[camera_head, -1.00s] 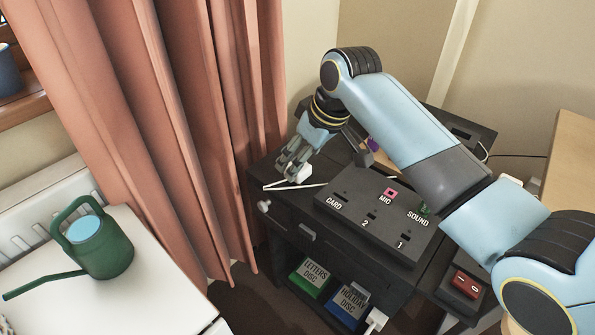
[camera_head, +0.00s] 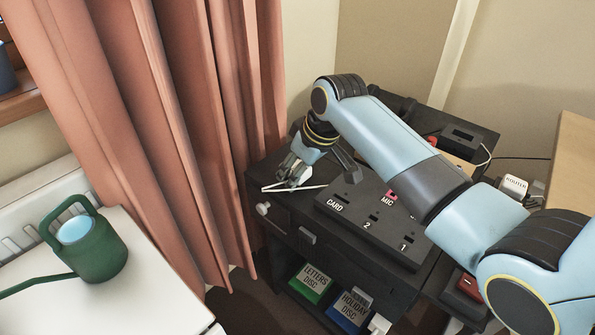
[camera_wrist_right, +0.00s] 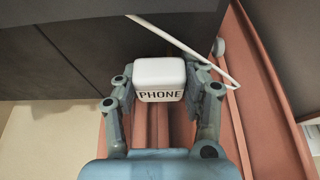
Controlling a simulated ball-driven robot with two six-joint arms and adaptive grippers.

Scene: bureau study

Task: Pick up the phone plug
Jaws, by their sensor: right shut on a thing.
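The phone plug (camera_wrist_right: 160,76) is a white block with the word PHONE on its front, in the middle of the right wrist view. My right gripper (camera_head: 291,176) is shut on it, with a finger on each side. A white cable (camera_wrist_right: 190,52) runs close behind the plug in the wrist view. My left gripper is not in view.
A black panel (camera_head: 345,222) marked CARD, MIC, 1 and 2 lies on the desk right of the gripper. A pink curtain (camera_head: 190,130) hangs close on the left.

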